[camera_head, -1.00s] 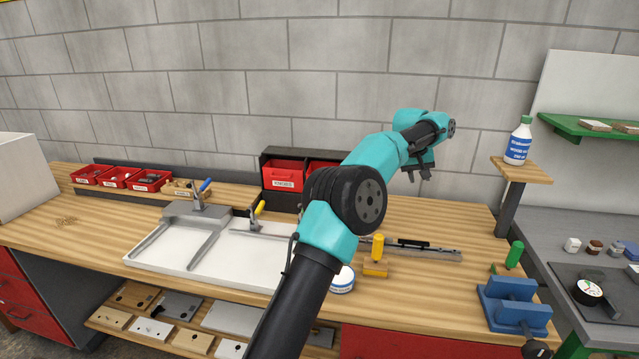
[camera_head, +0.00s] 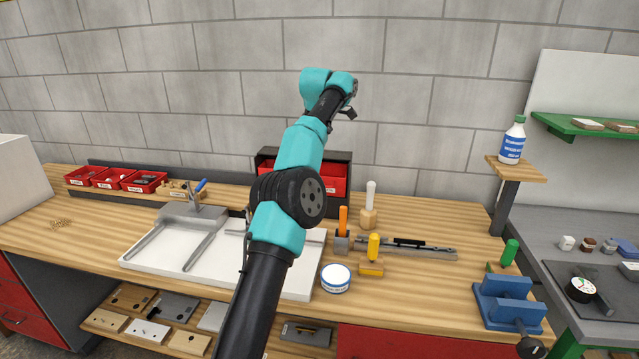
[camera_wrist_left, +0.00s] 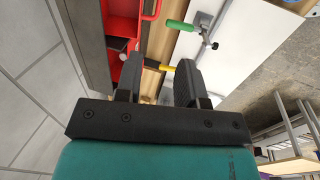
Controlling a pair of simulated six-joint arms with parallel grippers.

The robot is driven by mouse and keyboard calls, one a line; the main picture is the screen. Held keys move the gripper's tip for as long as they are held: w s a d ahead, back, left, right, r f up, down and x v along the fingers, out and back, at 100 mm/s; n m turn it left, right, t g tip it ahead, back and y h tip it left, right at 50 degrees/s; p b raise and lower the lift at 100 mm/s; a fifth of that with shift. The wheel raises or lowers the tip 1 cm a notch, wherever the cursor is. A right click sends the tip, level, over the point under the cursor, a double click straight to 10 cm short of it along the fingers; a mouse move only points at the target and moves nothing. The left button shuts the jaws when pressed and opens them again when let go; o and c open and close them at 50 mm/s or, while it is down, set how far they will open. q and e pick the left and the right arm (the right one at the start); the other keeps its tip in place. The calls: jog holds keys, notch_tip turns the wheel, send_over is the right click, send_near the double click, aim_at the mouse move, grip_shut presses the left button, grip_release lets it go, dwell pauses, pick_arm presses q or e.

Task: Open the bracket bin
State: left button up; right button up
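A dark cabinet (camera_head: 340,156) with red bins (camera_head: 333,182) stands at the back of the bench, partly hidden behind my left arm. The bin labels are too small or covered to read, so I cannot tell which is the bracket bin. My left gripper (camera_head: 348,113) is raised above the cabinet. In the left wrist view my left gripper (camera_wrist_left: 160,75) has its fingers apart with nothing held. A red bin (camera_wrist_left: 122,35) with a curved red handle lies beyond the fingertips, at upper left, apart from them. My right gripper is not in view.
A white tray (camera_head: 150,256) with clamps lies front left of the cabinet. A green-handled clamp (camera_wrist_left: 180,26) shows in the left wrist view. Upright-handled tools (camera_head: 373,246) and a white tub (camera_head: 335,278) stand right of it. Small red open bins (camera_head: 145,183) are at back left.

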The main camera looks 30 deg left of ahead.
pick_arm(q)
jog(key=shift+f, duration=0.15)
jog(key=x, duration=1.7)
jog(key=shift+d, duration=0.1)
grip_shut()
dwell(0.4)
